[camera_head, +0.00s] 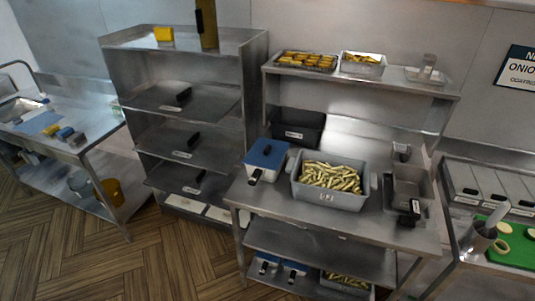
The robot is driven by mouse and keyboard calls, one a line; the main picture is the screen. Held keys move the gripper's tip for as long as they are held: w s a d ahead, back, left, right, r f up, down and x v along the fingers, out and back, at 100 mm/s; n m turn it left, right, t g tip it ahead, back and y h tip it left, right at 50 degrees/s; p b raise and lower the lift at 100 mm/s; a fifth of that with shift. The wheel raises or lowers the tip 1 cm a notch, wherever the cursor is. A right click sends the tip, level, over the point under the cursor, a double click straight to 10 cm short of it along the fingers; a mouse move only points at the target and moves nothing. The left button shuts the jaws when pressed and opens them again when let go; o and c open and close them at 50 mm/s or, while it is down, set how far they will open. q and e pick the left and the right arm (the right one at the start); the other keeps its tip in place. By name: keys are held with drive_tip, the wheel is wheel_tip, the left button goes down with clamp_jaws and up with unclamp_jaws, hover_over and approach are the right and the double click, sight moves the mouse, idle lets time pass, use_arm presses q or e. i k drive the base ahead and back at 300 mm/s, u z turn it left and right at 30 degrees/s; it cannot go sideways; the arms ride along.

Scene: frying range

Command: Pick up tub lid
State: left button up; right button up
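A blue lid (268,152) shows on top of a whitish tub (259,172) on the steel table, left of a large grey tub of fries. The grey tub (329,200) is open and filled with pale fries (331,176). More blue-topped containers (281,266) with black handles sit on the lower shelf, partly cut off by the table. No other lid is clear to me. Neither of my grippers is in view.
A black bin (296,127) stands behind the blue lid. Grey empty containers (411,188) stand at the right of the table (372,227). A steel shelf rack (150,110) is left, with wooden floor (175,256) in front. A green board (513,248) lies far right.

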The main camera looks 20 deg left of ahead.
sight(266, 153)
drive_tip(key=z, duration=0.4)
drive_tip(key=k, duration=0.55)
drive_tip(key=z, duration=0.9)
drive_tip(key=i, duration=0.95)
drive_tip(key=u, duration=0.95)
drive_tip(key=i, duration=1)
drive_tip(key=u, duration=1)
